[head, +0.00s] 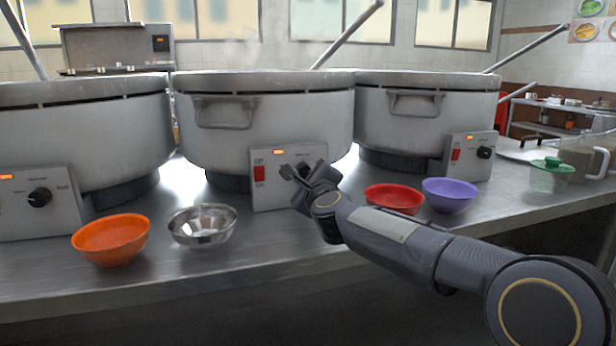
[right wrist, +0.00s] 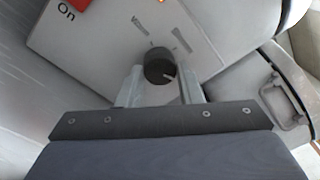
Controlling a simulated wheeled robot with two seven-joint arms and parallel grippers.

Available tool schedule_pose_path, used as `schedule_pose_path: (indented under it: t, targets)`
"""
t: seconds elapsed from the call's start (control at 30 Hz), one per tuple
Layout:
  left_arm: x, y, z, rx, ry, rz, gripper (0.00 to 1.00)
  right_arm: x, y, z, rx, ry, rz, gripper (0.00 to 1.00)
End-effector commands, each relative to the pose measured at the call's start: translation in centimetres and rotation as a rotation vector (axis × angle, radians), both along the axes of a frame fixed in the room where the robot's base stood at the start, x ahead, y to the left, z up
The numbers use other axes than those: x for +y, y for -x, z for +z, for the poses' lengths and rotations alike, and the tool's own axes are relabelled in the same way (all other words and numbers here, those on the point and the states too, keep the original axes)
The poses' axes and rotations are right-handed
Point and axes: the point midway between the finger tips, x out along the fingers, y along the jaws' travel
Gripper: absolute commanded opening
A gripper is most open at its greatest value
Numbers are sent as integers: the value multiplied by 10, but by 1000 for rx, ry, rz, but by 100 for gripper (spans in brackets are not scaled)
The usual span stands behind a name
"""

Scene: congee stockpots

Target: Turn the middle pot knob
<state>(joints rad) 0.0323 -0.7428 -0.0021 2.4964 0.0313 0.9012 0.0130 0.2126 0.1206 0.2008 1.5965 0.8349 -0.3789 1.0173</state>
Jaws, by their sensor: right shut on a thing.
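The middle pot (head: 262,105) is a large grey stockpot behind its control box (head: 268,196). The box has a red switch (head: 259,174) and a lit orange lamp (head: 279,152). My right gripper (head: 296,172) is at the front of this box and hides most of the knob in the head view. In the right wrist view the round black knob (right wrist: 158,68) sits between the two fingers of the gripper (right wrist: 160,82), which is shut on it. A pale mark shows on the knob's face. My left gripper is not in view.
An orange bowl (head: 110,240) and a steel bowl (head: 202,226) stand left of the box. A red bowl (head: 394,199) and a purple bowl (head: 450,195) stand to its right, close to my right arm. Left (head: 85,140) and right (head: 425,118) pots flank the middle one.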

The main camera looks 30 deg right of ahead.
Motion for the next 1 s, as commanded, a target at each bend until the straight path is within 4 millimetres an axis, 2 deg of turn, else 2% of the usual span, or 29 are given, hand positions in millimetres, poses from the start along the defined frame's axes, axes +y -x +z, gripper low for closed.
schedule_pose_path:
  t: [0.23, 0.47, 1.0]
  targets:
    - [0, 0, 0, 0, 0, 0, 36, 0, 0, 0, 8, 32, 1, 10]
    - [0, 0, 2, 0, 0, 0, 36, 0, 0, 0, 37, 150, 0, 10]
    - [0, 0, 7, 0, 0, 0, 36, 0, 0, -1, 154, 633, 2, 10]
